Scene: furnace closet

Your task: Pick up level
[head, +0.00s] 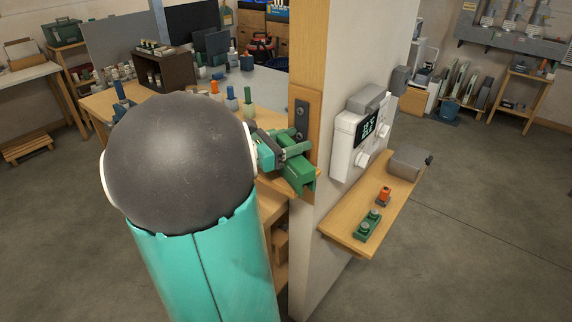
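A green, channel-shaped bar (300,174) that looks like the level is at the end of my arm, close to the wooden post and wall edge. My gripper (283,152) is right at it, with one teal finger showing over its upper side. The other finger and the far part of the bar are hidden. I cannot tell whether the fingers are closed on the bar or only beside it. My dark round arm joint covers much of the view left of the gripper.
A white thermostat-like unit (362,137) is on the wall above. A cluttered workbench (262,88) stands behind my arm.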

